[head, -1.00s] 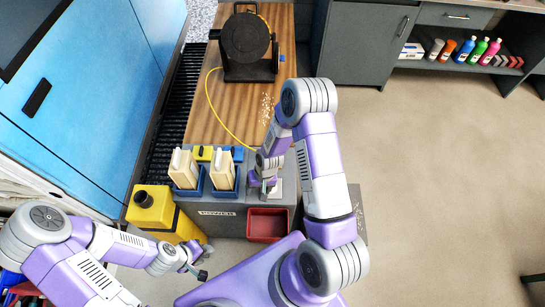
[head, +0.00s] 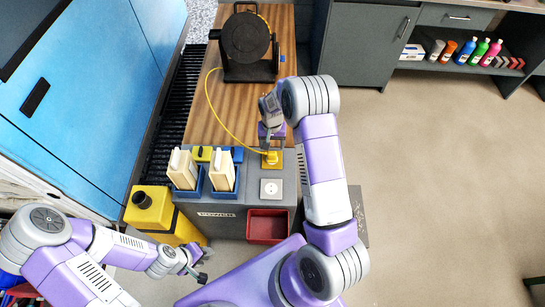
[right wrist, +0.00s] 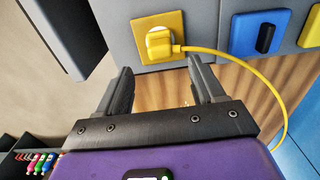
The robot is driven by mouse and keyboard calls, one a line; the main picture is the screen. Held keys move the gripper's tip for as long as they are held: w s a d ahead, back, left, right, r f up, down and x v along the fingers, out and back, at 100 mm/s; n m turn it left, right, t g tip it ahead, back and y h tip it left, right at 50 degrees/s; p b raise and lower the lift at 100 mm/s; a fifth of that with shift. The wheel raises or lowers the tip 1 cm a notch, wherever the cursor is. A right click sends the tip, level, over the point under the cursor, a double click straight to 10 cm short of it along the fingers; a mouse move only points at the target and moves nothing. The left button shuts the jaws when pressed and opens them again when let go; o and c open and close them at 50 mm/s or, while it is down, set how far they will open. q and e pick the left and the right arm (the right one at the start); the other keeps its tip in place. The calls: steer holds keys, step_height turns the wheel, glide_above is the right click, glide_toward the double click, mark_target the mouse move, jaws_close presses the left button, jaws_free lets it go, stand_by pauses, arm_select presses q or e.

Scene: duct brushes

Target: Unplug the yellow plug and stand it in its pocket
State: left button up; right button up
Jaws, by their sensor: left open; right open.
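The yellow plug (head: 271,157) sits in a yellow socket plate (right wrist: 176,20) on the grey power box (head: 217,223). Its yellow cord (head: 229,127) runs back to the reel. In the right wrist view the plug (right wrist: 159,44) lies just beyond and between my open fingertips. My right gripper (head: 270,143) is open, empty and directly behind the plug; no contact shows. A yellow block with a black piece (head: 203,153) sits at the box's back left; I cannot tell whether it is the pocket. My left gripper (head: 199,272) is open and empty at lower left.
A white outlet (head: 271,188) is bare in front of the plug. Two blue holders (head: 222,187) with cream containers stand left, a red bin (head: 268,226) in front. The black cord reel (head: 247,42) stands on the wooden top. A blue block (right wrist: 262,33) is beside the yellow one.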

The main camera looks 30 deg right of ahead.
mark_target(272, 152)
step_height(272, 152, down, 9)
steer(key=b, duration=0.6)
steer(key=shift+r, duration=0.2)
stand_by(0.8)
jaws_close()
steer(key=shift+r+p, duration=2.1)
steer(key=shift+r, duration=0.95)
steer(key=shift+r, duration=0.1)
steer(key=shift+r+p, duration=1)
steer(key=shift+r, duration=0.45)
steer(key=shift+f, duration=0.15)
